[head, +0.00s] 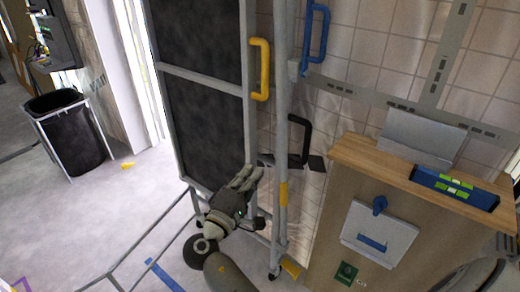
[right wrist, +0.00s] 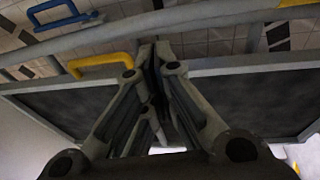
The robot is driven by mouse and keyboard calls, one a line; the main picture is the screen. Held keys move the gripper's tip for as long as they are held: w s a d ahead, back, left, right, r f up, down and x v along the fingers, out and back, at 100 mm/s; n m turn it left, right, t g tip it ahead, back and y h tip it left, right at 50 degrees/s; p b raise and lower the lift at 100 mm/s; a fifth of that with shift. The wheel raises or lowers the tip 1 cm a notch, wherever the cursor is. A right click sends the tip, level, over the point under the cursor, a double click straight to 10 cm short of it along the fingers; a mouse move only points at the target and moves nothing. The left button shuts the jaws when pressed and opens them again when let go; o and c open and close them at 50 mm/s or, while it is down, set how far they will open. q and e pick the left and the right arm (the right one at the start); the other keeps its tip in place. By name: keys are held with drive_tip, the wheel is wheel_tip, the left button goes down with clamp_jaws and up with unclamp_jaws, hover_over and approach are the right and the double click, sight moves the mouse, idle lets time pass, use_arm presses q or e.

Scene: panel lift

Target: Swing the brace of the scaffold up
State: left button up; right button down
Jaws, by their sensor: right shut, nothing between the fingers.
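The scaffold is a grey tube frame with dark panels (head: 205,125) in the left half of the head view. A grey upright post (head: 281,120) with a yellow band stands at its right. A yellow handle (head: 260,68) sits on the frame's right edge; it also shows in the right wrist view (right wrist: 98,62). I cannot tell which tube is the brace. My right gripper (head: 246,176) is low, in front of the frame's lower part. Its fingers (right wrist: 157,55) are shut and empty, near a grey rail in the wrist view. Whether they touch it is unclear. My left gripper is not in view.
A blue handle (head: 317,32) and black handle (head: 300,138) are near the tiled wall. A wooden cabinet (head: 345,185) with a level (head: 453,187) on top stands at right. A black bin (head: 70,135) stands at left. Floor between bin and scaffold is mostly clear.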

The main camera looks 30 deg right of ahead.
sight(280, 137)
drive_tip(key=p+x, duration=0.2)
drive_tip(key=x, duration=1.1)
drive_tip(key=shift+w+d, duration=0.2)
drive_tip(key=shift+d, duration=0.1)
drive_tip(key=x, duration=0.1)
drive_tip(key=b+x, duration=0.1)
drive_tip(key=x, duration=0.1)
drive_tip(key=s+x, duration=0.1)
drive_tip(key=x, duration=0.1)
drive_tip(key=shift+d+b, duration=0.3)
drive_tip(key=shift+b, duration=0.05)
drive_tip(key=shift+w+d, duration=0.1)
drive_tip(key=shift+r, duration=0.1)
